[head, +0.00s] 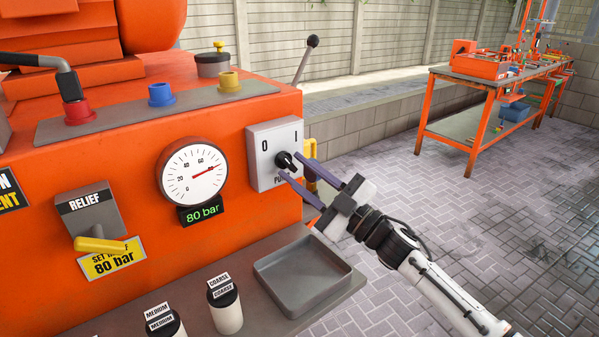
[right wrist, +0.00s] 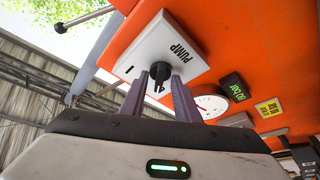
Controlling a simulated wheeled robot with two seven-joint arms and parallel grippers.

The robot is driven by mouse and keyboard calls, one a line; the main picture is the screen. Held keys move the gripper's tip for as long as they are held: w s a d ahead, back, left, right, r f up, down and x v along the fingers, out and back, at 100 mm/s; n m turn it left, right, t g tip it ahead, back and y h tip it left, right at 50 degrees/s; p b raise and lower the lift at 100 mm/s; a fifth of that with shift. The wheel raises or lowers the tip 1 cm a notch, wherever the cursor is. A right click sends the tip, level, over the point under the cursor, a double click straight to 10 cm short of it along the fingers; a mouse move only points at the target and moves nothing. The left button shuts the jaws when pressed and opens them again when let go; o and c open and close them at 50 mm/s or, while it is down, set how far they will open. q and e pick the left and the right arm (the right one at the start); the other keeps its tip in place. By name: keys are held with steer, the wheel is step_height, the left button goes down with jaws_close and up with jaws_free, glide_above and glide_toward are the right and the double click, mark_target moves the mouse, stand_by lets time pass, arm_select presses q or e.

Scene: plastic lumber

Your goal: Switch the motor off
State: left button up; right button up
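The grey pump switch box (head: 263,150) is on the orange machine's right side, marked 0 at left and I at right. Its black rotary knob (head: 284,159) also shows in the right wrist view (right wrist: 153,72). I cannot tell clearly which mark the knob points at. My right gripper (head: 290,164) is at the switch with its two purple fingers apart. The fingertips are right by the knob, one on each side of it in the head view; I cannot tell whether they touch it. My left gripper is out of view.
The pressure gauge (head: 193,180) has a green display reading 80 bar. A relief valve with a yellow lever (head: 100,244) is at left. A grey tray (head: 302,276) and labelled cylinders (head: 225,306) stand on the ledge below. A black-knobbed lever (head: 306,60) rises behind the switch.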

steer(key=shift+d, duration=0.1)
steer(key=v, duration=1)
steer(key=shift+s+b, duration=0.15)
steer(key=shift+b, duration=0.25)
